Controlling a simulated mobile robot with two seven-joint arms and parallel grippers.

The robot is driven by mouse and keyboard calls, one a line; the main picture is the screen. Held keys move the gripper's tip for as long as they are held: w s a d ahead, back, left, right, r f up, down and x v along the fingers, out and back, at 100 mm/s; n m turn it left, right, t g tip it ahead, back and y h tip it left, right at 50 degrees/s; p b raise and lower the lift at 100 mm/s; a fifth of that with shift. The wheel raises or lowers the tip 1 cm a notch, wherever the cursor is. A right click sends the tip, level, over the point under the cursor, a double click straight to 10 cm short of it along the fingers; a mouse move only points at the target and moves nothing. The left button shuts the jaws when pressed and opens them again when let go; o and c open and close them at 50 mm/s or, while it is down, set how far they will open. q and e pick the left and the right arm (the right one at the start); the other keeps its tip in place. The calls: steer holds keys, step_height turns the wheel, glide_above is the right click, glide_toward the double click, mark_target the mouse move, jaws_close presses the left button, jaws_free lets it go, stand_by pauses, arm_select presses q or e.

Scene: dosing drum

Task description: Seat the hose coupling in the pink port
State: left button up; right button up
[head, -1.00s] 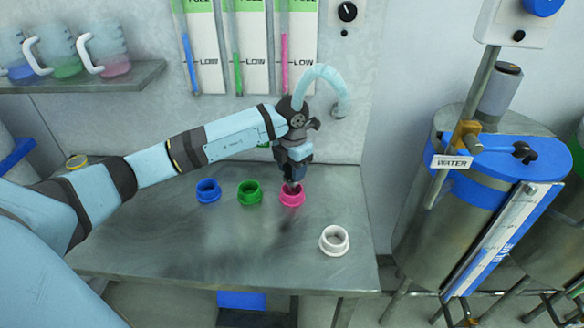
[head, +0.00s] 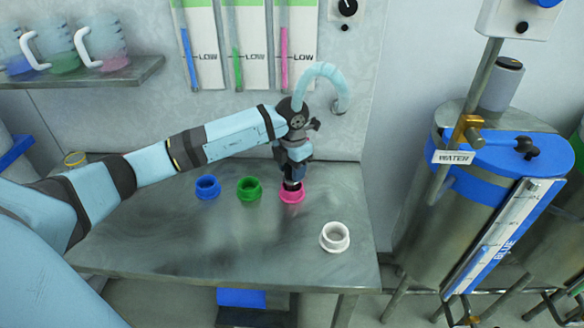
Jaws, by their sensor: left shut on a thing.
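The pink port (head: 292,197) stands on the metal table, at the right end of a row with a blue port and a green port. My left gripper (head: 292,180) points down directly above the pink port and is shut on the hose coupling (head: 292,186). The coupling shows only as a small dark piece at the port's mouth, largely hidden by the gripper. I cannot tell how deep it sits. A light blue hose (head: 325,72) arcs from behind the gripper to the wall. My right gripper is not in view.
The blue port (head: 207,188) and green port (head: 249,189) stand left of the pink one. A white ring (head: 335,237) lies near the table's (head: 180,245) right front. A steel drum (head: 428,215) with a blue lid stands right. A shelf (head: 95,76) holds jugs.

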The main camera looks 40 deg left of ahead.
arm_select(q)
steer(key=shift+f+b, duration=0.55)
steer(key=shift+f, duration=0.4)
steer(key=o, duration=1.2)
steer(key=shift+r+p, duration=2.15)
steer(key=shift+r, duration=1.4)
steer(key=shift+s+f, duration=0.1)
